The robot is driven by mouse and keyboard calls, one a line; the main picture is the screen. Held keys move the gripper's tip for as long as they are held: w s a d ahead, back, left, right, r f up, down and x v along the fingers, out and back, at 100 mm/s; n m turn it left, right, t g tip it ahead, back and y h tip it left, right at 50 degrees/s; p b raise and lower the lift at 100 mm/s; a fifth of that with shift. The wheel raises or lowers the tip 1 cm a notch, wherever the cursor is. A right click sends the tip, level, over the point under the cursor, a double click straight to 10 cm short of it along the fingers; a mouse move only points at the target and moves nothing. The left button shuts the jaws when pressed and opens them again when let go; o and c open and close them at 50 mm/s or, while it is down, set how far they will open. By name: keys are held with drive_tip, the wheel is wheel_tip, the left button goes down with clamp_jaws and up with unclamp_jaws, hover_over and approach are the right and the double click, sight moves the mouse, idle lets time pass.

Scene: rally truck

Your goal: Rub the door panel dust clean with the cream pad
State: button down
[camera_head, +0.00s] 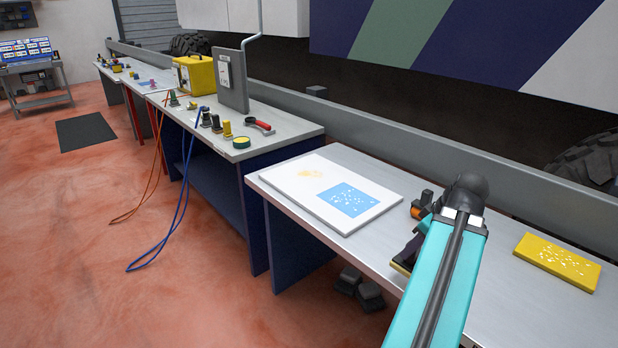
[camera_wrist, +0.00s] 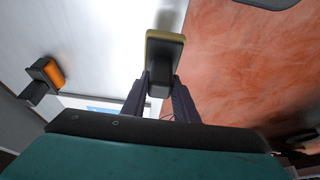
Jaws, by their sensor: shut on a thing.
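The door panel (camera_head: 300,200) is a flat white board lying on the near bench. It bears a faint orange-yellow dust patch (camera_head: 311,174) and a blue square (camera_head: 348,200) with white specks. My gripper (camera_head: 406,258) is at the bench's front edge, to the right of the panel and apart from it. It is shut on a dark-handled pad with a yellowish-cream base (camera_wrist: 165,37), whose dark handle sits between my fingers in the wrist view. In the head view my arm and fingers hide most of the pad.
An orange and black block (camera_head: 417,209) stands on the bench between panel and arm. A yellow plate with white specks (camera_head: 557,262) lies at right. A grey rail (camera_head: 400,150) runs behind the bench. Another bench (camera_head: 285,125) holds several small tools. Red floor is open at left.

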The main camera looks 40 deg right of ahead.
drive_tip(key=w+a+r, duration=0.1)
drive_tip(key=w+a, duration=0.8)
drive_tip(key=w, duration=0.5)
drive_tip(key=w+a, duration=0.9)
drive_tip(key=w, duration=0.4)
drive_tip(key=w+a+r, duration=0.1)
drive_tip(key=w+a, duration=0.3)
drive_tip(key=a, duration=0.6)
drive_tip(key=w+a+r, duration=0.1)
drive_tip(key=w+a, duration=0.4)
drive_tip(key=a, duration=0.5)
drive_tip(key=w+a+r, duration=0.1)
drive_tip(key=w+a, duration=0.4)
drive_tip(key=a, duration=0.6)
drive_tip(key=shift+w, duration=0.15)
